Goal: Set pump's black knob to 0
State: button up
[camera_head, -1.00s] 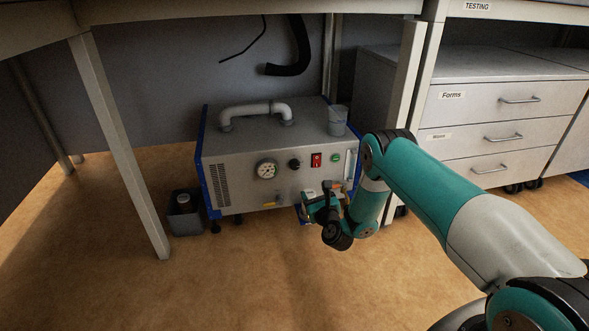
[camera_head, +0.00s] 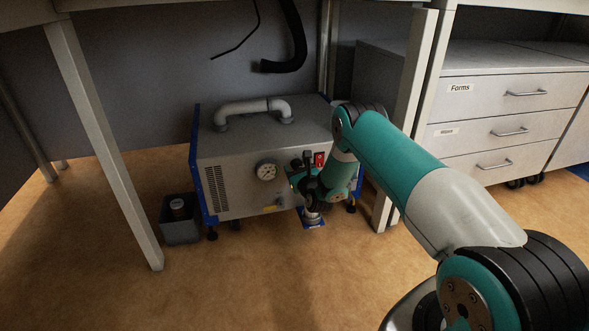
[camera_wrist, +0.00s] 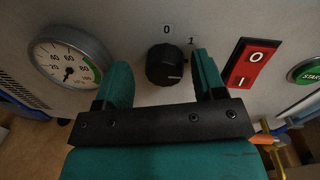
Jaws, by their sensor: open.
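The pump (camera_head: 235,160) is a grey box with blue edges under the bench. Its round black knob (camera_wrist: 165,65) shows in the wrist view, with a "0" label above it and a "1" label to its upper right. A pale mark on the knob lies at its right side, near neither label's centre as seen here. My gripper (camera_wrist: 160,60) is open, with one teal finger on each side of the knob in the picture. Gaps show between the fingers and the knob; the depth is hard to tell. In the head view my gripper (camera_head: 303,174) is at the pump's front and partly hides the controls.
A pressure gauge (camera_wrist: 70,62) is left of the knob. A red 0/I switch (camera_wrist: 247,66) and a green START button (camera_wrist: 306,72) are to the right. A bench leg (camera_head: 105,150) and a small grey bin (camera_head: 180,220) stand left; a drawer unit (camera_head: 500,110) stands right.

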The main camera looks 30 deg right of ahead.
jog(key=shift+d, duration=0.15)
jog(key=shift+s+d, duration=0.1)
jog(key=shift+c, duration=0.5)
jog(key=c, duration=0.8)
jog(key=shift+d, duration=0.1)
jog(key=shift+c, duration=0.2)
